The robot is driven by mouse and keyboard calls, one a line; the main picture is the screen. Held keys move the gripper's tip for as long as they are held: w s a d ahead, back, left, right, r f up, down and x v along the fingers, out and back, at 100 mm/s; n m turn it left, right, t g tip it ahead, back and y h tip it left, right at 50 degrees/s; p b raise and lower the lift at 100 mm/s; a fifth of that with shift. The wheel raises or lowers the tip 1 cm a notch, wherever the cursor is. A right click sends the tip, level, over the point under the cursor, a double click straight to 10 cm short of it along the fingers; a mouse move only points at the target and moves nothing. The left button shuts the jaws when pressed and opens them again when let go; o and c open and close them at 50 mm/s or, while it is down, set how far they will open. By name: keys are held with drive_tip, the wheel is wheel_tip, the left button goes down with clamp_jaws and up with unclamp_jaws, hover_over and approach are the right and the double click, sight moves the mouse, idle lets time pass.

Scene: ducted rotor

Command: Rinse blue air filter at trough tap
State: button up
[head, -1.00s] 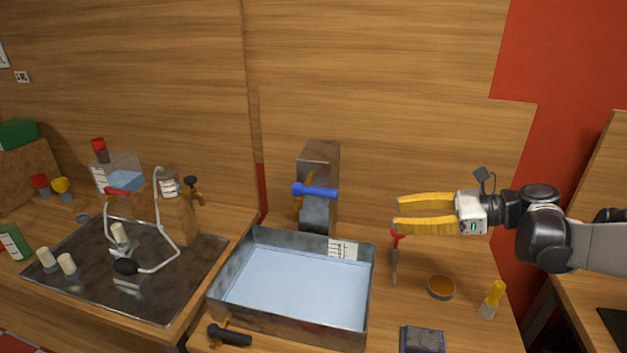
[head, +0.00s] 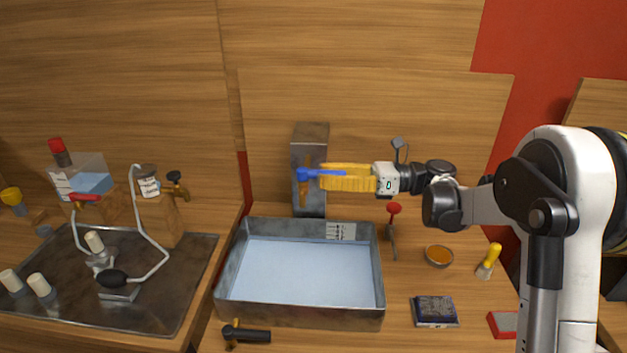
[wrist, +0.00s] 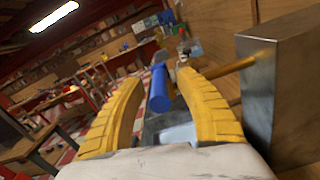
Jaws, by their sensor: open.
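The trough (head: 376,290) is a metal basin with pale blue water in it. A metal block (head: 311,140) stands behind it and carries a brass tap (head: 304,190) with a blue handle (head: 304,174). My gripper (head: 322,177) has yellow fingers and is open at the handle, above the trough's back edge. In the wrist view the blue handle (wrist: 159,90) lies between the open fingers (wrist: 160,95); I cannot tell if they touch it. A flat square with a dark blue face and grey frame (head: 435,311), seemingly the air filter, lies on the bench right of the trough.
A red-handled tool (head: 392,225), a bowl of orange stuff (head: 438,256), a yellow-handled brush (head: 489,260) and a red block (head: 503,324) lie on the right. A black-handled tap (head: 246,335) is at the trough's front. A metal tray with lab pieces (head: 160,305) is left.

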drive_tip(key=shift+a, duration=1.2)
clamp_jaws()
